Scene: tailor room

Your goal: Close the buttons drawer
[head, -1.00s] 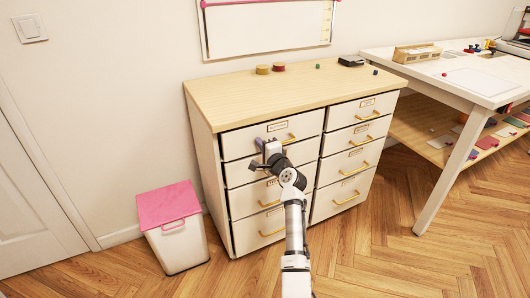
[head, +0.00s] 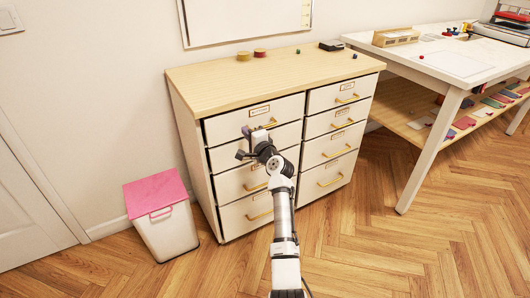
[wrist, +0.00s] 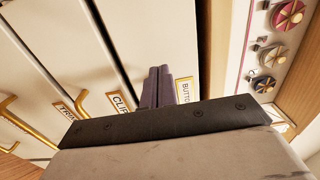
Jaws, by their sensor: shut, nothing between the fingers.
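The buttons drawer (head: 228,126) is the top drawer of the left column in the white cabinet. It has a brass handle and a label, and the label is partly visible in the wrist view (wrist: 184,90). The drawer looks nearly flush in the head view; round buttons (wrist: 287,16) show beyond its front edge in the wrist view, so it appears a little open. My gripper (head: 247,131) is at this drawer's front, left of the handle. Its dark fingers (wrist: 158,85) are together, empty, beside the label. I cannot tell whether they touch the front.
The wooden cabinet top (head: 215,87) holds small spools and a black object. Other drawers with brass handles lie below and right. A pink-lidded bin (head: 160,215) stands left of the cabinet and a white table (head: 460,65) to the right. The floor in front is clear.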

